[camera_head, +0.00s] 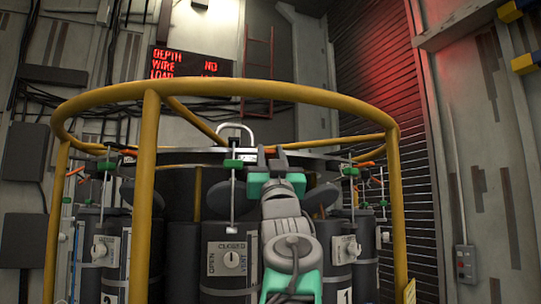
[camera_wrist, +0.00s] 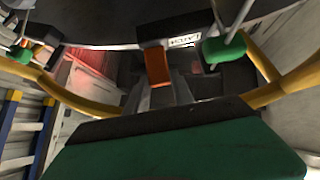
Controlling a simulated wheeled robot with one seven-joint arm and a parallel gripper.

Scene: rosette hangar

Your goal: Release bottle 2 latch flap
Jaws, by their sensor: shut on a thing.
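My gripper (camera_head: 271,157), with green finger bases and dark fingertips, reaches up to the rim of the bottle rack, right of the white hoop. It is shut; its fingertips hide what it holds in the head view.
A yellow ring frame (camera_head: 270,90) with uprights surrounds the rack. A bottle marked 1 (camera_head: 344,275) stands right of my arm. Another numbered bottle (camera_head: 100,265) stands at left. A green fitting (camera_wrist: 225,47) on a rod is close to the flap. A red-lit sign (camera_head: 190,62) hangs behind.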

